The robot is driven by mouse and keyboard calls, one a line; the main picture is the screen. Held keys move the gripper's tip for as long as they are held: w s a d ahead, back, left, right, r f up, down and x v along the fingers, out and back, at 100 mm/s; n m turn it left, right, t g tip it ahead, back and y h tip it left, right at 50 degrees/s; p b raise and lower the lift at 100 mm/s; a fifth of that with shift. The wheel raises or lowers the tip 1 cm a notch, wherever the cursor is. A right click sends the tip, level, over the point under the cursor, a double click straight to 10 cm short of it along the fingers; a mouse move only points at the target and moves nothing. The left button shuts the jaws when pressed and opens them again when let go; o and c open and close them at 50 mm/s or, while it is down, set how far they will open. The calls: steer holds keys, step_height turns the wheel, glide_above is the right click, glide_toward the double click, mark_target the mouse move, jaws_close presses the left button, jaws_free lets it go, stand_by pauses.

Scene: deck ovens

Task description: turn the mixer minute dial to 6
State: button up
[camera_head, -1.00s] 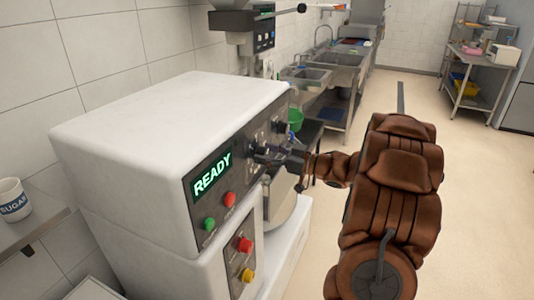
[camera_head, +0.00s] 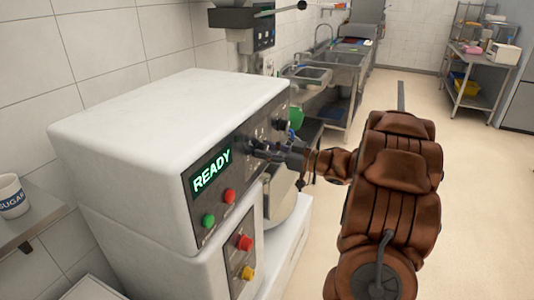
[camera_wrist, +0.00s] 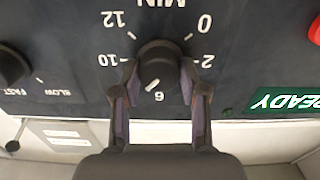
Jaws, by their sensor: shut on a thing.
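The mixer (camera_head: 150,120) is a white machine with a dark control panel on the left. Its minute dial (camera_wrist: 158,62) is a round black knob, seen upside down in the wrist view under the letters MIN. The dial's white pointer mark points down and slightly left, close to the 6 (camera_wrist: 159,97) and a little to its left in the picture. My gripper (camera_wrist: 160,84) is shut on the dial, one finger on each side. The 4 and 8 marks are hidden behind the fingers. In the head view my gripper (camera_head: 268,153) reaches the panel and hides the dial.
A second black knob (camera_wrist: 12,68), marked slow and fast, sits left of the dial in the wrist view. A lit READY display (camera_head: 212,171), green button (camera_head: 208,220) and red button (camera_head: 229,196) are nearby. A sugar mug (camera_head: 12,197) stands on a shelf at left.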

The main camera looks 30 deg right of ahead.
steer(key=shift+a+f+n+b, duration=0.1)
steer(key=shift+n+b, duration=1.9)
steer(key=shift+b, duration=1)
steer(key=shift+a+n+b, duration=0.1)
steer(key=shift+n+b, duration=1.9)
steer(key=shift+b, duration=1)
steer(key=o, duration=1.1)
steer(key=shift+s, duration=0.1)
steer(key=v, duration=1.2)
